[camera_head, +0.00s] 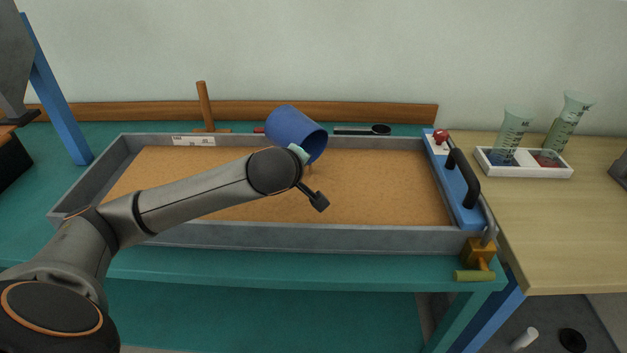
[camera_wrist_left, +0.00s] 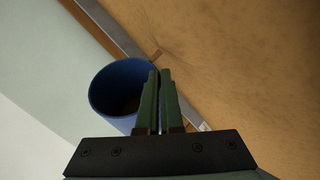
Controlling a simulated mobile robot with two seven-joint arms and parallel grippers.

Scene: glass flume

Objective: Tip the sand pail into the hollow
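The blue sand pail (camera_head: 290,126) is tilted above the back part of the sand tray (camera_head: 290,238), its mouth toward the lower right. My left gripper (camera_head: 299,153) is at the pail's near side, mostly hidden by my wrist. In the left wrist view the two green fingers (camera_wrist_left: 159,75) are nearly together at the rim of the pail (camera_wrist_left: 108,78), and the gripper is shut on its wall. The inside of the pail is dark, with a brownish patch low down. I cannot make out a hollow in the sand (camera_head: 390,185). My right gripper is not in view.
A wooden post (camera_head: 204,105) and a dark flat tool (camera_head: 360,130) are behind the tray. A blue end plate with a black handle (camera_head: 464,178) closes its right end.

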